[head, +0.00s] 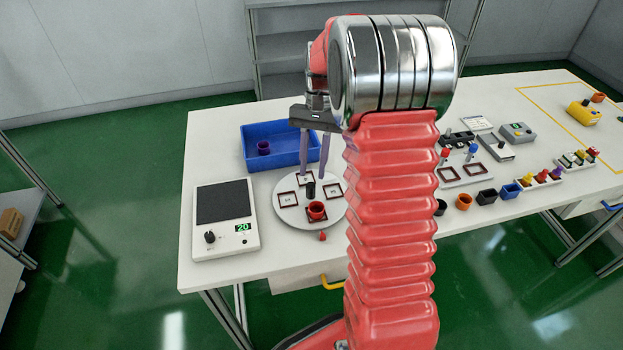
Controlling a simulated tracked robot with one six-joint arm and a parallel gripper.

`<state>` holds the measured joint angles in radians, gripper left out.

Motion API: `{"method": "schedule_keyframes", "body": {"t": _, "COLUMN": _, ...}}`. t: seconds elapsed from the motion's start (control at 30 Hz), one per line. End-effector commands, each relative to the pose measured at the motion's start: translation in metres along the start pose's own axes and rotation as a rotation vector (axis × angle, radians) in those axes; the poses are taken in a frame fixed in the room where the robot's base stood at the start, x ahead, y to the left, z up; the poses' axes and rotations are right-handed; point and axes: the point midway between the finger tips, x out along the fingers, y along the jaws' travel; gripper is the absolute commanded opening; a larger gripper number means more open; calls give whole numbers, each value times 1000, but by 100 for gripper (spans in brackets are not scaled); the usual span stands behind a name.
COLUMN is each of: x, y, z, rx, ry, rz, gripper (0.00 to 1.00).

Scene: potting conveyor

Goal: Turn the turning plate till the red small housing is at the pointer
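The turning plate (290,216), a pale round disc with several dark-red square frames, lies on the table left of my arm. The red small housing (316,211) sits in the plate's front frame. The pointer (322,236), a small red cone, stands just off the plate's front edge, roughly in line with the housing. A dark knob (311,190) stands upright near the plate's middle. My gripper (313,177) points down above the plate with its two fingers apart and nothing seen between them. Its tips appear near the knob; I cannot tell whether they touch it. My arm hides the plate's right edge.
A blue bin (252,134) with a purple housing (263,148) inside stands behind the plate. A scale (226,240) reading 20 is on the left. Coloured housings, including an orange one (464,202), and small racks stand right of my arm.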

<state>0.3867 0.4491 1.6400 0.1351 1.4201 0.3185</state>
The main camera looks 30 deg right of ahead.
Motion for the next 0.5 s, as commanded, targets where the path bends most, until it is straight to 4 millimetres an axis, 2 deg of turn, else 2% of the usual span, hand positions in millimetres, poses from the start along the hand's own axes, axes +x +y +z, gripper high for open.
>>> {"method": "schedule_keyframes", "body": {"t": 0.3, "x": -56, "y": 0, "z": -2, "rx": 0, "ry": 4, "rz": -1, "gripper": 28}}
{"method": "schedule_keyframes", "body": {"t": 0.5, "x": -75, "y": 0, "z": -2, "rx": 0, "ry": 4, "rz": -1, "gripper": 28}}
